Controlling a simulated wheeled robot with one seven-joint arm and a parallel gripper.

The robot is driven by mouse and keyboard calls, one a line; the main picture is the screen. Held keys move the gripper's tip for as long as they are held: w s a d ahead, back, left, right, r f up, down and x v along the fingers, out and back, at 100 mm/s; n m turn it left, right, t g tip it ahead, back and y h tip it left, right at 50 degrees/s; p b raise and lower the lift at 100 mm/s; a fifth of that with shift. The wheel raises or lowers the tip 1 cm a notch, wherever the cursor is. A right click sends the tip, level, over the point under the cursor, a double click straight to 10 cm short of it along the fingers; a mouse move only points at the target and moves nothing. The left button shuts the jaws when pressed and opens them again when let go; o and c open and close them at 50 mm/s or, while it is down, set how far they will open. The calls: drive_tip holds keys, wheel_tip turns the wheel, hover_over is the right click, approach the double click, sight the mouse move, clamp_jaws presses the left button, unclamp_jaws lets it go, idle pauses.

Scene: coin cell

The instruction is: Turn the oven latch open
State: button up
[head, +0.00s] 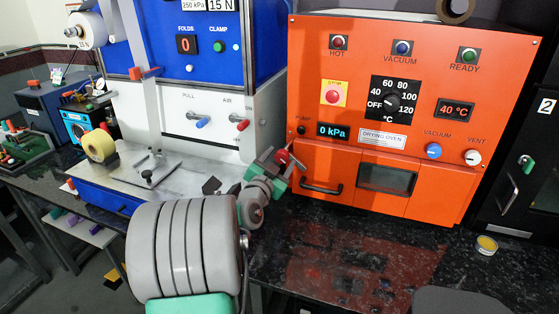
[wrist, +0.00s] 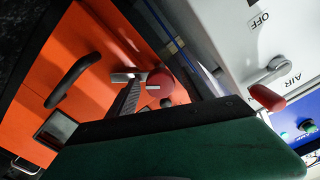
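The orange drying oven (head: 330,190) stands right of the blue and white press. The oven latch (head: 283,157), with a red knob, is at the left edge of its door and is partly hidden by my gripper (head: 275,172). In the wrist view the latch's red knob (wrist: 160,83) and short grey lever show near the door's edge. A serrated grey finger part (wrist: 128,97) of my gripper lies close beside the knob; I cannot tell whether it touches. My gripper's green part fills the lower wrist view. Whether the fingers are closed on the latch is hidden.
The oven's black door handle (head: 321,189) is just right of the latch. The press's red AIR lever (head: 240,123) is close on the left and shows in the wrist view (wrist: 267,97). The dark counter (head: 340,260) before the oven is mostly clear. A yellow-topped round tin (head: 487,245) stands at right.

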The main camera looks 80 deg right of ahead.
drive_tip(key=a+b, duration=0.1)
drive_tip(key=a, duration=0.6)
drive_tip(key=shift+w+a+b, duration=0.3)
drive_tip(key=shift+a, duration=0.1)
